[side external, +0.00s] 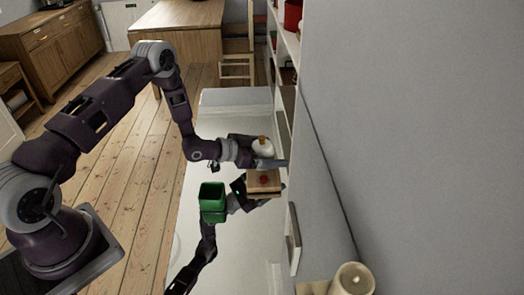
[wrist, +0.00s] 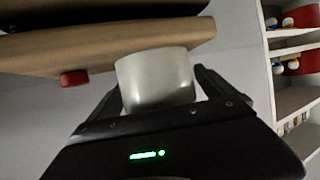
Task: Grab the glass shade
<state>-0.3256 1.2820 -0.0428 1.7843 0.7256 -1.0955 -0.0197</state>
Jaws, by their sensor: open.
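The glass shade (wrist: 155,78) is a pale, grey-white, rounded cylinder in the wrist view, just below a wooden board. My gripper (wrist: 160,95) is open, with one dark finger on each side of the shade. The lower end of the shade is hidden behind the gripper body. I cannot tell whether the fingers touch it.
A wooden piece (side external: 264,188) with a red knob (wrist: 73,78) is close to the gripper. White shelves (wrist: 298,95) with red items stand along the wall. A green container (side external: 212,200) is below the arm. A cream cylinder (side external: 353,280) is at the lower right. Floorboards at left are clear.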

